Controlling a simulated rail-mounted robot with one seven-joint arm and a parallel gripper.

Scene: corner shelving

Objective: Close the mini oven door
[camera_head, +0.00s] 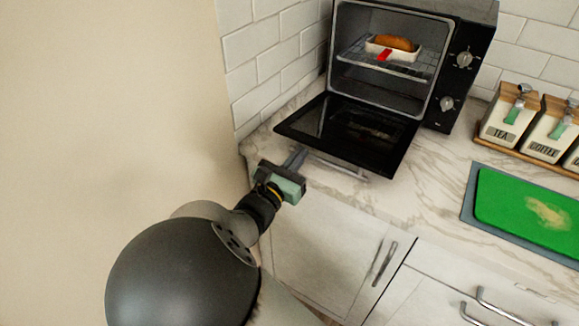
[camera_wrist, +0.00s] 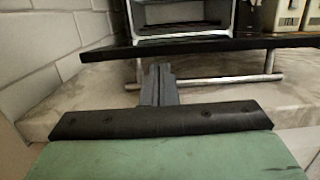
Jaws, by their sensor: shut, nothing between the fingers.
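The mini oven (camera_head: 455,70) stands on the marble counter in the corner. Its door (camera_head: 345,130) hangs open, folded down and out toward me, about level. The door's metal handle bar (camera_head: 340,165) runs along its front edge. In the wrist view the door (camera_wrist: 215,45) appears nearly edge-on, with the handle bar (camera_wrist: 220,81) under it. My gripper (camera_head: 299,154) is shut and empty. Its fingertips are at the left part of the door's front edge, close to the handle; in the wrist view the fingers (camera_wrist: 158,72) overlap the bar. I cannot tell whether they touch it.
Inside the oven, a white dish (camera_head: 395,50) with a brown loaf and a red piece sits on the wire rack (camera_head: 365,58). Canisters (camera_head: 510,115) and a green cutting board (camera_head: 515,215) are to the right. A tiled wall (camera_head: 265,45) is close on the left.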

